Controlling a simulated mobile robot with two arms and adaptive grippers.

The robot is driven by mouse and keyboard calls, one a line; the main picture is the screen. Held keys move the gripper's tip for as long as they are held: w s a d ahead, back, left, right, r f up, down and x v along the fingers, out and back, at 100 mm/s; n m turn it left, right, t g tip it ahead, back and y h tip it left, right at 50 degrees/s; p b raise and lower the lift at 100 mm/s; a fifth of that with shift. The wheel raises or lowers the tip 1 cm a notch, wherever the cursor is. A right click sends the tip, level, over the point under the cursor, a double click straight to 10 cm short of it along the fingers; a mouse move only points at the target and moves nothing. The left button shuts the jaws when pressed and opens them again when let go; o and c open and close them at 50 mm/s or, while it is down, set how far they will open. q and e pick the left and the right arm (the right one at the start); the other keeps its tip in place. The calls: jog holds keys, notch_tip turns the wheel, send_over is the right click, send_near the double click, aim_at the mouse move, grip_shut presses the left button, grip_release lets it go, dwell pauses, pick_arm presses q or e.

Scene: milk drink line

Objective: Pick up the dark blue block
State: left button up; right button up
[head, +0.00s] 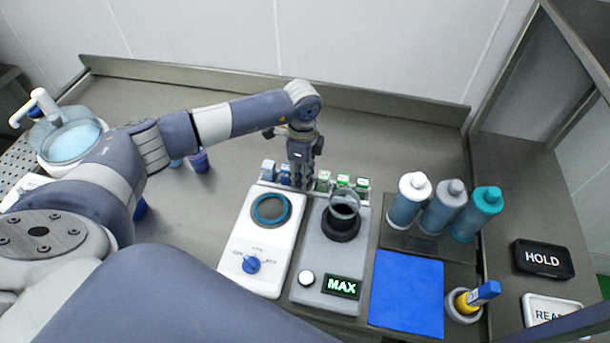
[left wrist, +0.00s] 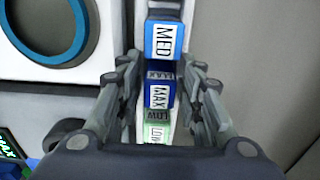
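The dark blue block (left wrist: 160,96), labelled MAX, stands in a row of labelled blocks on a narrow white rack (head: 262,183). In the head view the dark blue block (head: 284,174) is just left of my left gripper (head: 301,186), which points down over the row. In the left wrist view my left gripper (left wrist: 162,72) is open, with a finger on each side of the row and visible gaps beside the dark blue block. My right gripper is out of view.
In front of the rack stand a white device (head: 235,236) with a blue knob and a grey device (head: 312,262) showing MAX, with a clear cup (head: 344,205). Several bottles (head: 440,207) and a blue mat (head: 407,294) are to the right. The counter behind is clear.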

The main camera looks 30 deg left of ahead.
pick_arm(q)
jog(key=shift+c, duration=0.3)
grip_shut()
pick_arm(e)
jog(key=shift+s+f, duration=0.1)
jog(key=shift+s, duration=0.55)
pick_arm(q)
jog(key=shift+r, duration=0.15)
notch_tip(320, 180, up, 9)
jog(key=b, duration=0.3)
jog(key=shift+r, duration=0.4)
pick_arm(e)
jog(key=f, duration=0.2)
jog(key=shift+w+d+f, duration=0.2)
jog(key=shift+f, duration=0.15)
